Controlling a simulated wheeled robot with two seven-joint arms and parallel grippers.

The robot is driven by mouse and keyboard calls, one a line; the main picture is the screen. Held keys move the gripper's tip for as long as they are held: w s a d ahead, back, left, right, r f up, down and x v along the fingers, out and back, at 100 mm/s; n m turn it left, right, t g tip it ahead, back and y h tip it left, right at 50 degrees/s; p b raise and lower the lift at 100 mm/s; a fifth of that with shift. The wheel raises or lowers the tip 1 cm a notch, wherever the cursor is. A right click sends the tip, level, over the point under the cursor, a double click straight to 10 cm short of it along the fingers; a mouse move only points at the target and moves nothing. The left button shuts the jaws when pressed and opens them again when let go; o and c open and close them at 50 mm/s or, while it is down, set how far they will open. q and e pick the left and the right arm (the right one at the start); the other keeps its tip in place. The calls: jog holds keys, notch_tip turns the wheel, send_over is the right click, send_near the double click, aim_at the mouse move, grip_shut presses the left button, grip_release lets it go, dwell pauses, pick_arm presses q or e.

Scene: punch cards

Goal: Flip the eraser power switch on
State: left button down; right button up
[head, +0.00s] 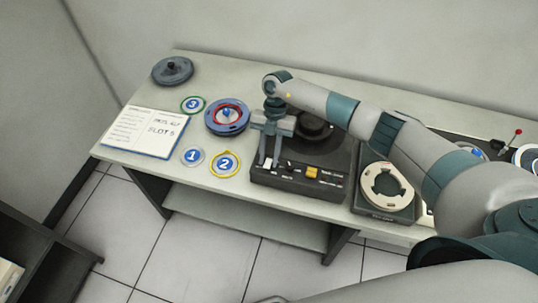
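A dark box-shaped machine (317,196), which looks like the eraser, stands at the table's front edge with a black round part (314,128) on top. Its front panel carries small light switches (290,165) and an orange button (312,173); the labels are too small to read. My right gripper (270,163) points down over the left end of this panel, its fingers apart with a narrow gap between them. I see nothing held. The fingers hide part of the panel, so I cannot tell whether they touch a switch or how it is set. My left gripper is not in view.
Left on the table (222,71) are a blue reel with a red ring (227,117), a grey reel (172,70), a paper card (146,132) and numbered discs (224,164). A device with a cream ring (385,187) stands right of the machine, beneath my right arm.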

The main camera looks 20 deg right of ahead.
grip_shut()
jog(key=shift+s+r+t+h+p, duration=0.2)
jog(key=shift+t+h+p, duration=0.25)
jog(key=shift+p, duration=0.2)
jog(key=shift+a+t, duration=0.15)
jog(key=shift+t, duration=0.1)
jog(key=shift+s+a+f+t+h, duration=0.1)
jog(key=shift+s+a+t+h, duration=0.1)
jog(key=shift+t+h, duration=0.45)
jog(key=shift+s+a+t+h, duration=0.15)
jog(key=shift+t+h, duration=0.25)
jog(key=shift+t, duration=0.45)
jog(key=shift+d, duration=0.1)
jog(key=shift+o, duration=2.2)
grip_release()
